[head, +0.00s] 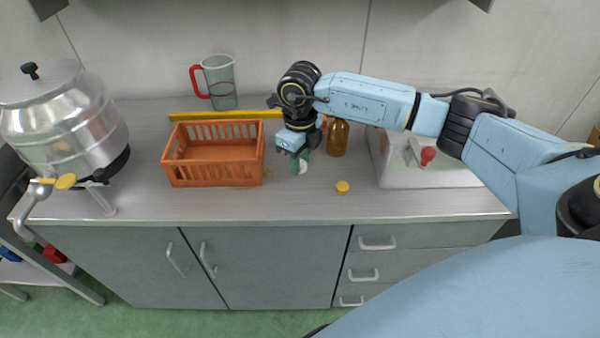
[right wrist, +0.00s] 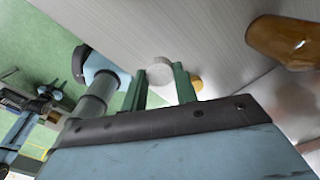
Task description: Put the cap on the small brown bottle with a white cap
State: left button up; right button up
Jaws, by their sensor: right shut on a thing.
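My right gripper (head: 299,165) points down just above the counter, between the orange crate and the brown bottle. Its green fingers are shut on a round white cap (head: 303,168). The right wrist view shows the white cap (right wrist: 160,73) between the fingertips (right wrist: 160,85). A brown bottle (head: 338,140) stands upright on the counter, right of the gripper. Its top is partly hidden by my right arm. The bottle also shows at the upper right of the right wrist view (right wrist: 285,42). My left gripper is not in view.
A yellow cap (head: 342,187) lies on the counter in front of the bottle. An orange crate (head: 213,180) stands left of the gripper. A jug with a red handle (head: 219,84), a steel vessel (head: 65,120) and a pale block with a red knob (head: 428,156) stand around.

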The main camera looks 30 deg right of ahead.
jog(key=shift+r, duration=1)
jog(key=n, duration=0.1)
jog(key=a+n, duration=0.1)
jog(key=n, duration=0.1)
jog(key=shift+s+a+r, duration=0.1)
jog(key=shift+a+r, duration=0.05)
jog(key=shift+r, duration=0.2)
jog(key=s+a+r+n, duration=0.2)
jog(key=a+n, duration=0.1)
jog(key=n, duration=1.1)
jog(key=s+a+r+n+b, duration=0.1)
jog(key=s+a+r+n, duration=0.2)
jog(key=n, duration=1.1)
jog(key=shift+a, duration=0.8)
jog(key=shift+a, duration=0.1)
